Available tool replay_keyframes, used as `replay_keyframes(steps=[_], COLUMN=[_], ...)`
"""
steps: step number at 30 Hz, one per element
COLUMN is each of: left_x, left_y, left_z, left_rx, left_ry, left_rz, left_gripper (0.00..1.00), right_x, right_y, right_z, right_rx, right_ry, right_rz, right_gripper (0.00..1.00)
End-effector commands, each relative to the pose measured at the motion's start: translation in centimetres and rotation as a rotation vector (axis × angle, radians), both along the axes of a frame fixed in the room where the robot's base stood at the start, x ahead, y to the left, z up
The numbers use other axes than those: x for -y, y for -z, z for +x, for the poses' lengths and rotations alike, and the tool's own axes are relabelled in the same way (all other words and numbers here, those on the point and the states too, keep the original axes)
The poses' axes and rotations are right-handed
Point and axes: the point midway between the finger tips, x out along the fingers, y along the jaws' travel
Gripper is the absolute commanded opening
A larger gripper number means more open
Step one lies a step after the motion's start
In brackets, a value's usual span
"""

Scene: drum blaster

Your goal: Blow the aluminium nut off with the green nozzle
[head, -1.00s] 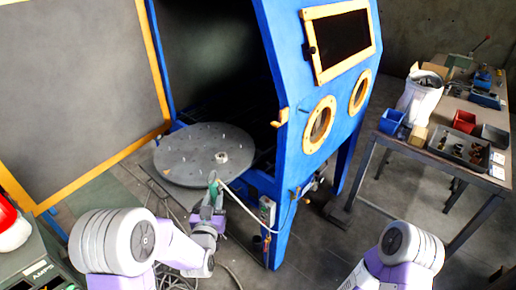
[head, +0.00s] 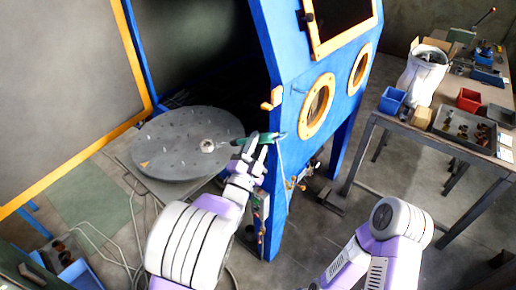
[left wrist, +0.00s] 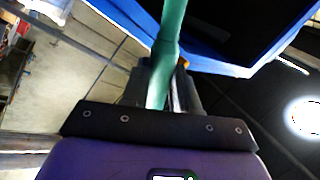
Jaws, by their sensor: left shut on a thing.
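The green nozzle (head: 262,138) is in my left gripper (head: 254,150), held near the front right edge of the round grey turntable. My left gripper is shut on it. In the left wrist view the green nozzle (left wrist: 168,50) stands up between the fingers (left wrist: 160,88). The aluminium nut (head: 208,146) sits on the turntable (head: 165,160), to the left of the nozzle and apart from it. In the head view my right arm shows at the lower right, but its gripper is out of view.
The blue blast cabinet (head: 290,190) stands open just right of the turntable, its door (head: 60,90) swung left. Several short pegs stand on the turntable. Hoses lie on the floor.

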Motion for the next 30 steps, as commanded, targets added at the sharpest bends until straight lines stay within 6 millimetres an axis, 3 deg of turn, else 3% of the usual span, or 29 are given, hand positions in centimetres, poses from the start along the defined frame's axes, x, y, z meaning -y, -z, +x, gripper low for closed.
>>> replay_keyframes(steps=[15,30], left_x=[-3.3,-3.8], left_y=[2.8,3.1], left_z=[2.6,3.0], left_rx=[0.007,0.006], left_ry=[-0.001,0.001], left_rz=[0.006,0.005], left_gripper=[0.0,0.0], right_x=[0.0,0.0], right_y=[1.6,1.7], right_z=[0.0,0.0], right_rx=[0.0,0.0], right_ry=[0.0,0.0], right_rz=[0.0,0.0], right_gripper=[0.46,0.46])
